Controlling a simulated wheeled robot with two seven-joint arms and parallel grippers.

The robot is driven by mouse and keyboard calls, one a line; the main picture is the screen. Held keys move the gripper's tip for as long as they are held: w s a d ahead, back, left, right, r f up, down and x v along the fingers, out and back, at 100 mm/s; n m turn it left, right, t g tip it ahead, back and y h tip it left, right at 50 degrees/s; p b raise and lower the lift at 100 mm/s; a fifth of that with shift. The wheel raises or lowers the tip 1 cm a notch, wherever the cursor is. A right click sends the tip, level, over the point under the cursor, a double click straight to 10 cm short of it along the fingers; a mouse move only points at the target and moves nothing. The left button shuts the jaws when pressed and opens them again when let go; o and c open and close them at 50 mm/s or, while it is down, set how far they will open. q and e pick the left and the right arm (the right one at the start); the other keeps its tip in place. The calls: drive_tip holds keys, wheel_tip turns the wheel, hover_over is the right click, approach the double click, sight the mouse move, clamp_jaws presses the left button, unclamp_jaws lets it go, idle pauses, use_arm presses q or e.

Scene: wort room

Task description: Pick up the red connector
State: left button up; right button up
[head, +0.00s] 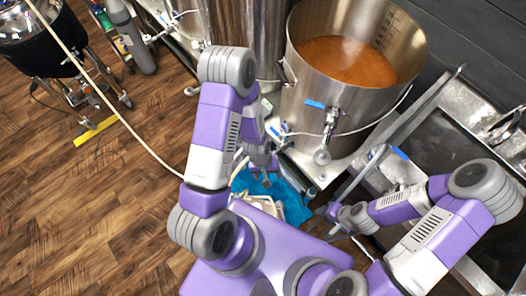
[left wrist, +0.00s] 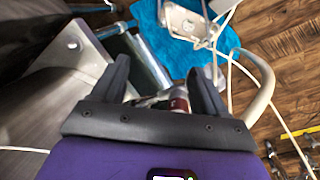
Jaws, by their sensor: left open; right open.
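The red connector (left wrist: 180,102) shows in the left wrist view as a small dark red piece with a pale metal part. It lies between the two fingers of my left gripper (left wrist: 160,85), nearer the right finger, and the gripper's base partly hides it. Whether the fingers touch it I cannot tell. My left gripper (head: 264,180) is open and points down beside the steel kettle in the head view; I cannot make out the connector there. My right gripper (head: 332,212) is off to the right, small and partly hidden by my arm.
A large steel kettle (head: 300,110) of brown liquid stands at the back, with a valve on its front. A blue cloth (head: 285,195) lies below, with pale hose or tubing on it. A steel sink (head: 450,140) is at right.

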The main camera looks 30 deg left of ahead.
use_arm(q)
drive_tip(key=w+a+n+y+b, duration=0.1)
drive_tip(key=w+a, duration=0.1)
drive_tip(key=a, duration=0.1)
drive_tip(key=w+a+r+n+y+b, duration=0.1)
drive_tip(key=w+a+n, duration=0.1)
drive_tip(key=w+a, duration=0.1)
drive_tip(key=shift+w+r, duration=0.2)
drive_tip(key=shift+w+a+n+b, duration=0.25)
drive_tip(key=shift+a+n+b, duration=0.05)
drive_tip(key=shift+n, duration=0.1)
drive_tip(key=shift+a+f, duration=0.1)
drive_tip(key=shift+f, duration=0.3)
wheel_tip(320, 180, down, 6)
drive_tip(key=shift+s+a+f+b, duration=0.1)
drive_tip(key=shift+f+b, duration=0.05)
drive_tip(key=shift+b, duration=0.9)
drive_tip(key=c, duration=1.2)
